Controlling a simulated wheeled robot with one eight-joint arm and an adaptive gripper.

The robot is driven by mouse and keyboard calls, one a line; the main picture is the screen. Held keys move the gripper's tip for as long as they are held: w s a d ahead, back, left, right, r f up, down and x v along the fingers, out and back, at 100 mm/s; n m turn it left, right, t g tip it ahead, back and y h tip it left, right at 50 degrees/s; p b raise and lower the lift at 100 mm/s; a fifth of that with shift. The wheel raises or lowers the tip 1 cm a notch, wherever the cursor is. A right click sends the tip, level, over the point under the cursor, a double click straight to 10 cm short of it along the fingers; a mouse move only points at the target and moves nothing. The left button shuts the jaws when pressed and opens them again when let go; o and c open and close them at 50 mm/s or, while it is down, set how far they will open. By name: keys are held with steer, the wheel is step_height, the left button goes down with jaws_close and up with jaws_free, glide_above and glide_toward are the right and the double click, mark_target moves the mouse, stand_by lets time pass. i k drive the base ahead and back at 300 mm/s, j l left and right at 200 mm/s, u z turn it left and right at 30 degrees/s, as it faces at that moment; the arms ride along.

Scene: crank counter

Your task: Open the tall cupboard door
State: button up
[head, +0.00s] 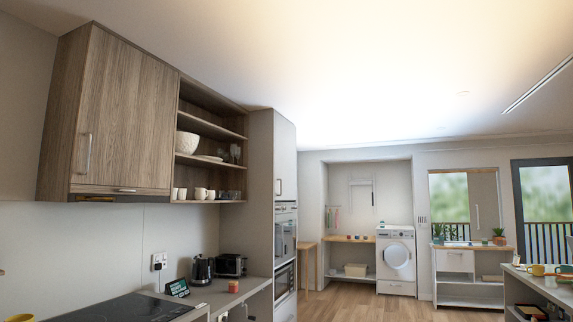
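A tall white cupboard unit (260,190) stands at the end of the counter. Its upper door (286,145) looks shut and has a vertical metal handle (279,187) low on it. Built-in appliances (285,235) sit below that door. The unit is seen at a steep angle, so its front is narrow here. A wood-grain wall cupboard (125,110) hangs nearer on the left, shut, with a vertical handle (87,153). I cannot tell from the picture alone which one the task names. My gripper is not in view.
Open shelves (212,130) hold bowls and cups. A kettle (202,269), a toaster (231,265) and a dark hob (125,308) are on the left counter. Wooden floor (350,305) is clear in the middle. Another counter with mugs (540,285) stands at right; a washing machine (396,260) is at the back.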

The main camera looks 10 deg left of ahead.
mark_target(285, 148)
steer(key=u, duration=0.1)
steer(key=i+u, duration=0.2)
steer(key=i, duration=3.25)
steer(key=i+z, duration=0.1)
steer(key=i, duration=2.2)
steer(key=j, duration=0.1)
